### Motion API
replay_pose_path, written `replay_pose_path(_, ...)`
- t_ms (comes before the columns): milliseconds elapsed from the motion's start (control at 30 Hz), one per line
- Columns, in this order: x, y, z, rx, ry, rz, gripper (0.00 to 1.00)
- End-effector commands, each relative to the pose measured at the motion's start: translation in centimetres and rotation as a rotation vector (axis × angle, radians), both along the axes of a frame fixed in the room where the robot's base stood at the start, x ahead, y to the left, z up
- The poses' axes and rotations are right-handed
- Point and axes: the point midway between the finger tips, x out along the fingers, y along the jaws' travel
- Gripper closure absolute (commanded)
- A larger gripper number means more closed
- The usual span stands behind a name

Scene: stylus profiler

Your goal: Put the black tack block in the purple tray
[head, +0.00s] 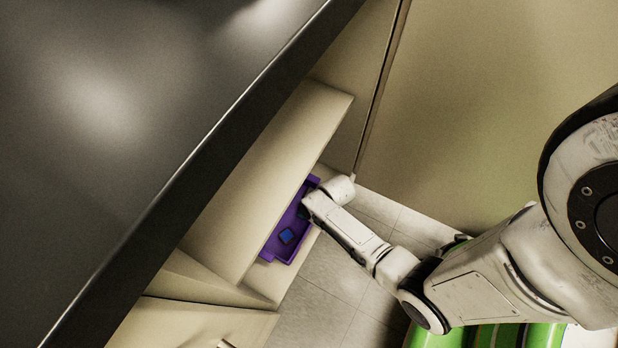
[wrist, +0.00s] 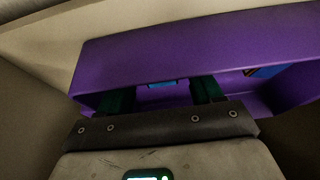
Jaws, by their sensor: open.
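The purple tray (head: 271,247) sits in a low open recess under the dark counter in the head view. Its long purple wall (wrist: 190,48) crosses the wrist view. My gripper (wrist: 162,88) is open, its two dark green fingers apart at the tray. A small blue piece (wrist: 162,84) shows beyond the gap between the fingers; I cannot tell what it belongs to. A dark blue block-like thing (head: 287,236) lies in the tray, and a blue and dark piece (wrist: 268,70) shows inside it at the right. I cannot make out a plainly black tack block.
The dark counter (head: 110,110) overhangs at the left. A beige panel (head: 270,165) stands above the tray, and cabinet walls close in on the recess. Tiled floor (head: 320,305) is clear in front. A green striped thing (head: 490,336) is at the bottom right.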

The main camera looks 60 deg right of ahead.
Motion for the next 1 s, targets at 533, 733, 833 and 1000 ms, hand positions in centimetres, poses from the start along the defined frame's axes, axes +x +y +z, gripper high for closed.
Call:
replay_pose_path(533,-2.8,0.1,7.5,0.0,-0.001,0.0,0.35)
replay_pose_path(733,-4.0,0.0,10.2,0.0,0.0,0.0,0.35)
replay_pose_path(833,-4.4,0.0,11.0,0.0,0.0,0.001,0.35)
replay_pose_path(1000,-4.6,0.0,11.4,0.0,0.0,0.001,0.35)
